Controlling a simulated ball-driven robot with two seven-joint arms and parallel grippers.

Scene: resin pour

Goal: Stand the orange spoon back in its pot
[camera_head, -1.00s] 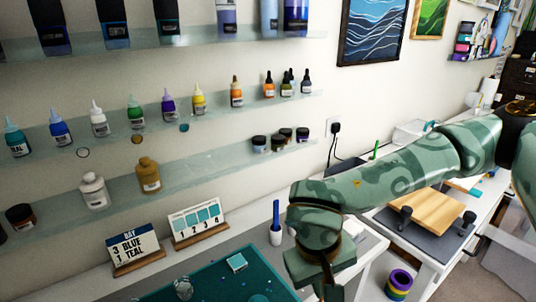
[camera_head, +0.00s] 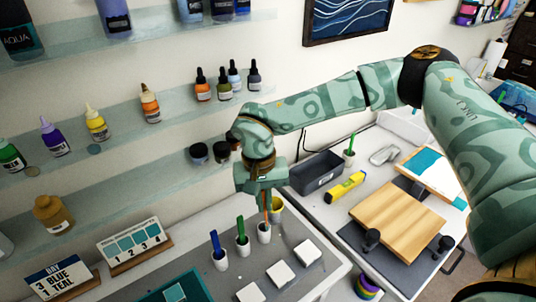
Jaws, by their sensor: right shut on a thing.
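My right gripper (camera_head: 265,200) points down at the back of the near table. It is shut on the orange spoon (camera_head: 266,215), of which only a short thin upright length shows below the fingers. A small white pot (camera_head: 264,234) stands directly beneath, and the spoon's lower end meets its mouth in the picture. I cannot tell how deep the spoon sits. My left gripper is not in view.
A blue spoon (camera_head: 215,240) and a green spoon (camera_head: 241,228) stand in white pots to the left. White square blocks (camera_head: 280,274) lie in front. Bottle shelves (camera_head: 130,120) line the wall.

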